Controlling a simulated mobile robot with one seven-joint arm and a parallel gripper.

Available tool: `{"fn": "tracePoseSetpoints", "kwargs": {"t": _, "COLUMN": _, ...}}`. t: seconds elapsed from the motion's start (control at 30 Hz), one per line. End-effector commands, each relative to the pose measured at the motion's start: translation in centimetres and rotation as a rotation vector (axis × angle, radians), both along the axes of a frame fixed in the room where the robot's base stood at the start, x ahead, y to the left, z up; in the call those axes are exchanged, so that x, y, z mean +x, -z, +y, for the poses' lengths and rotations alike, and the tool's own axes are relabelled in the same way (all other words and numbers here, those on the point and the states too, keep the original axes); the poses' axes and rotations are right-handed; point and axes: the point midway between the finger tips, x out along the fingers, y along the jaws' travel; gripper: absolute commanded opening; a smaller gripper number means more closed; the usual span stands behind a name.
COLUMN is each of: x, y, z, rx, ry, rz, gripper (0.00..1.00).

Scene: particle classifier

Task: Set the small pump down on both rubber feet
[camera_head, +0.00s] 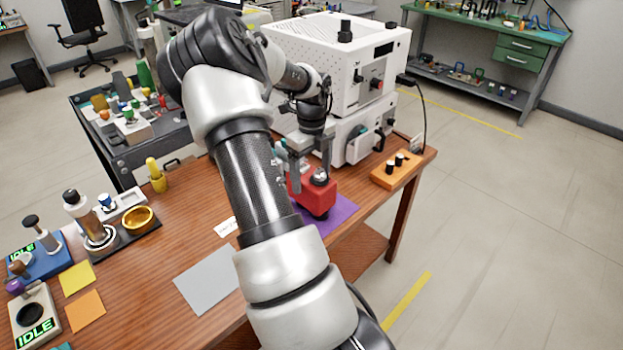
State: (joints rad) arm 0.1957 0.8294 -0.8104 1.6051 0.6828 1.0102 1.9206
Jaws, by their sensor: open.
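The small pump appears to be the red block-shaped body (314,199) with a dark, metallic knob on top. It is on or just over the purple mat (341,208) near the table's front right edge. My gripper (306,170) points down at the pump, its fingers open at the pump's upper part. I cannot tell whether the fingers touch it. My arm crosses the middle of the view and covers the pump's left side. A dark foot-like part shows at its lower front; the other foot and the contact with the mat are not clear.
A white machine (340,60) stands close behind the pump. An orange block with black knobs (396,170) is to the right. A grey sheet (207,278) lies left on the wooden table (150,270). A gold bowl (138,219) and several devices stand farther left.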

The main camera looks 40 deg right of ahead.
Motion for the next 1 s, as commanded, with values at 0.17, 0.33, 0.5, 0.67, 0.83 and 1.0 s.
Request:
{"fn": "tracePoseSetpoints", "kwargs": {"t": 0.17, "x": 0.1, "y": -4.3, "z": 0.0, "rx": -0.001, "ry": -0.002, "rz": -0.004, "gripper": 0.8}}
{"fn": "tracePoseSetpoints", "kwargs": {"t": 0.33, "x": 0.1, "y": -7.6, "z": 0.0, "rx": 0.0, "ry": -0.002, "rz": -0.002, "gripper": 0.8}}
{"fn": "tracePoseSetpoints", "kwargs": {"t": 0.5, "x": 0.1, "y": -9.6, "z": 0.0, "rx": 0.0, "ry": -0.001, "rz": -0.001, "gripper": 0.8}}
{"fn": "tracePoseSetpoints", "kwargs": {"t": 0.67, "x": 0.0, "y": -10.2, "z": 0.0, "rx": 0.0, "ry": -0.001, "rz": 0.0, "gripper": 0.8}}
{"fn": "tracePoseSetpoints", "kwargs": {"t": 0.83, "x": 0.2, "y": -11.1, "z": 1.5, "rx": 0.017, "ry": -0.082, "rz": -0.026, "gripper": 0.8}}
{"fn": "tracePoseSetpoints", "kwargs": {"t": 1.0, "x": 0.4, "y": -15.0, "z": 8.6, "rx": 0.06, "ry": -0.506, "rz": -0.139, "gripper": 0.8}}
